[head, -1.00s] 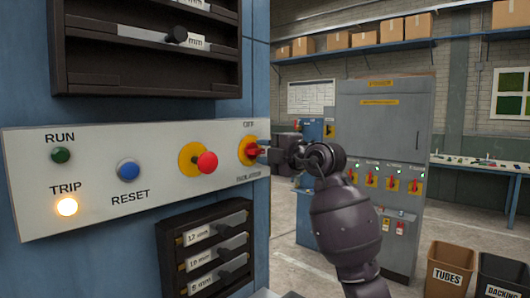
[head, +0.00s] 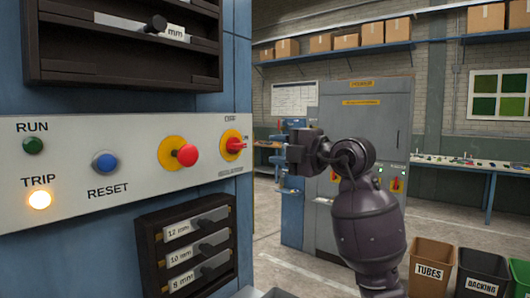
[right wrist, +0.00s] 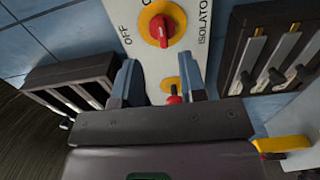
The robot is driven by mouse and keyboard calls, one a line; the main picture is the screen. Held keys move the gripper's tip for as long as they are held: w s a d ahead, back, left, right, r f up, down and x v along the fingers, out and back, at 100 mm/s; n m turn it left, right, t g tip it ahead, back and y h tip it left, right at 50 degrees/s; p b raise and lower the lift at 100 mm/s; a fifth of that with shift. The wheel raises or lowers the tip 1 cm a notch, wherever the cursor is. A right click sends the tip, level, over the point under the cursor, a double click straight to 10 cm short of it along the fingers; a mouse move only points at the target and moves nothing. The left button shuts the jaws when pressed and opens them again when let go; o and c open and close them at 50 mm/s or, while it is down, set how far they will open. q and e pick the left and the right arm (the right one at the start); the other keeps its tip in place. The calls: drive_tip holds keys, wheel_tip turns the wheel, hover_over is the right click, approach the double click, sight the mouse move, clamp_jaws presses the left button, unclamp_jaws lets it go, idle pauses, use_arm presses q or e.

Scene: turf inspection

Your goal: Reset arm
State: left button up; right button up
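The control panel (head: 70,160) carries a green RUN lamp (head: 33,146), which looks unlit, and a TRIP lamp (head: 39,199), which glows orange-white. A blue RESET button (head: 104,162) and a red mushroom button (head: 187,155) on a yellow disc sit to their right. The red isolator handle (head: 236,145) is at the panel's right end and also shows in the right wrist view (right wrist: 162,30), lying across the panel. My right gripper (head: 292,155) is right of the panel, clear of the handle. In the right wrist view its fingers (right wrist: 160,85) are apart and empty. My left gripper is out of view.
Dark racks stand out above (head: 125,60) and below (head: 150,250) the panel, the lower with labelled bars. A grey cabinet (head: 365,125) stands behind my right arm.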

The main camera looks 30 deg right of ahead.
drive_tip(key=shift+s+d, duration=0.15)
drive_tip(key=shift+s, duration=0.4)
